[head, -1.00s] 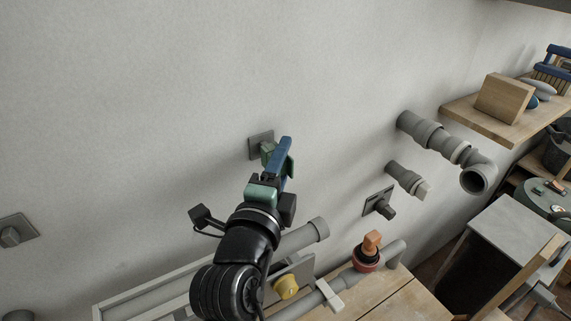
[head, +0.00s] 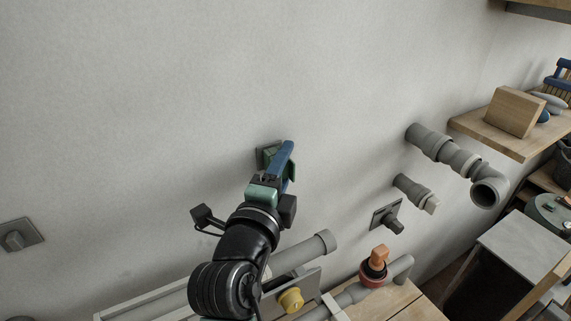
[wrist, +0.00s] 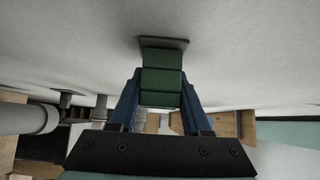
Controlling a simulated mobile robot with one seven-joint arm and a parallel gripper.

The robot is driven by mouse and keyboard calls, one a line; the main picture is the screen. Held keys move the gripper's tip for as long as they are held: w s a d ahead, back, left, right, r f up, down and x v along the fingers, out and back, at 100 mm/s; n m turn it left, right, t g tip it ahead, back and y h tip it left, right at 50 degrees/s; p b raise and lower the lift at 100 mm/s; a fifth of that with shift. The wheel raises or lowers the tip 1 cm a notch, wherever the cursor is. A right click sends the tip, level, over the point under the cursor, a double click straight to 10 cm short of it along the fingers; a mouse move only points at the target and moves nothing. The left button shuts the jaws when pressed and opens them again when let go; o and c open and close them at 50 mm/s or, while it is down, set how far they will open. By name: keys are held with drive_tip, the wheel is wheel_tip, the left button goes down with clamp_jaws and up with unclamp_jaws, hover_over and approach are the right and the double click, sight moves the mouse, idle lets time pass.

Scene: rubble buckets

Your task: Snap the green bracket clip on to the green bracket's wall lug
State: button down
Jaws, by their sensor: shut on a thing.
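The green bracket clip (wrist: 161,80) is between the blue fingers of my gripper (wrist: 160,97), which is shut on it. In the head view my gripper (head: 284,158) is at the wall, and its blue finger hides part of the clip. The green bracket's wall lug (wrist: 162,57) stands out from a small square plate on the wall, straight ahead of the clip. The lug and its plate show partly behind the fingers in the head view (head: 265,157). Clip and lug are in line and look touching or nearly so. I cannot tell whether the clip is seated.
Grey pipe stubs (head: 430,140) and a dark wall fitting (head: 387,217) stick out to the right. Below are a wooden bench (head: 400,300), a yellow knob (head: 291,300) and an orange-handled valve (head: 376,262). A wooden shelf (head: 490,135) is at far right. The wall above is clear.

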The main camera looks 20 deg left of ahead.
drive_tip(key=shift+c, duration=1.4)
unclamp_jaws()
drive_tip(key=shift+a, duration=0.1)
drive_tip(key=s+d+b, duration=0.1)
drive_tip(key=s+b, duration=0.3)
drive_tip(key=s, duration=0.9)
drive_tip(key=shift+d+b, duration=0.3)
drive_tip(key=shift+d, duration=0.05)
drive_tip(key=shift+w, duration=0.1)
